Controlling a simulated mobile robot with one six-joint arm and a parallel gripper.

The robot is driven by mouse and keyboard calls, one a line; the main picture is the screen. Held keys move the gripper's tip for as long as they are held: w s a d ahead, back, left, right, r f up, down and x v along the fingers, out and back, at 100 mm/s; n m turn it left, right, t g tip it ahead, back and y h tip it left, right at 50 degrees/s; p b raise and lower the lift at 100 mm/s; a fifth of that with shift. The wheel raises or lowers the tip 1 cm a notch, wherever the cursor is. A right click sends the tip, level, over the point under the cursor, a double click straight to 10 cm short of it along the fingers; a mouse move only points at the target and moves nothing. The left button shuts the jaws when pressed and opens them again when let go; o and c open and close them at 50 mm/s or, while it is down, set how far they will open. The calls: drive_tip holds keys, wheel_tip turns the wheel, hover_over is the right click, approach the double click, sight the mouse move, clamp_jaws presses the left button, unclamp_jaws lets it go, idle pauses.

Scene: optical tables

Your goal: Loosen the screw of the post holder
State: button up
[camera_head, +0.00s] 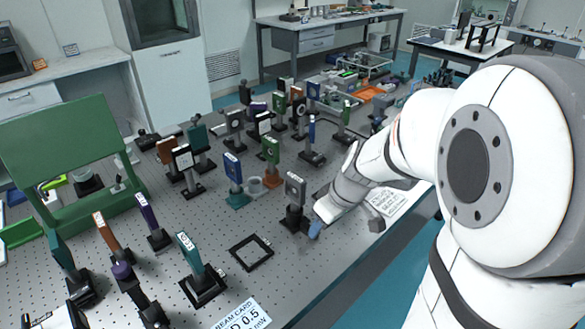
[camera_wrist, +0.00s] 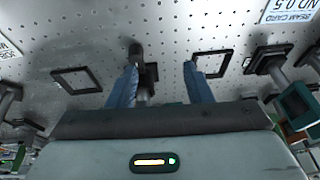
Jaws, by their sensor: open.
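A black post holder (camera_head: 293,219) stands on the perforated optical table and carries an upright grey square optic mount (camera_head: 295,187). My gripper (camera_head: 316,229) is low over the table just right of this holder; only a bit of blue finger shows there. In the wrist view my gripper (camera_wrist: 160,67) is open, with its two blue fingers apart. The dark post holder (camera_wrist: 137,56) shows between the fingertips, nearer the left finger. I see no contact for sure. The holder's screw is too small and dark to make out.
Two empty black square frames lie flat near the holder, one of them (camera_head: 251,252) to its front left. A teal mount (camera_head: 190,250) and several other post-mounted optics stand to the left and behind. A white beam card (camera_head: 243,316) lies at the table's front edge.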

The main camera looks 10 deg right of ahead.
drive_tip(key=w+f, duration=0.2)
drive_tip(key=f, duration=0.1)
drive_tip(key=w+f+n, duration=0.1)
drive_tip(key=w+f, duration=0.1)
drive_tip(key=f, duration=0.1)
drive_tip(key=w+f+n, duration=0.1)
drive_tip(key=w+f, duration=0.1)
drive_tip(key=f, duration=0.2)
drive_tip(key=shift+w+f+t+y, duration=0.1)
drive_tip(key=shift+w+t+y, duration=0.2)
drive_tip(key=shift+w, duration=0.05)
drive_tip(key=shift+c, duration=0.3)
drive_tip(key=c, duration=0.9)
drive_tip(key=shift+a+f+b, duration=0.1)
drive_tip(key=shift+b, duration=0.25)
drive_tip(key=shift+c, duration=0.2)
drive_tip(key=shift+m, duration=0.7)
drive_tip(key=shift+s, duration=0.1)
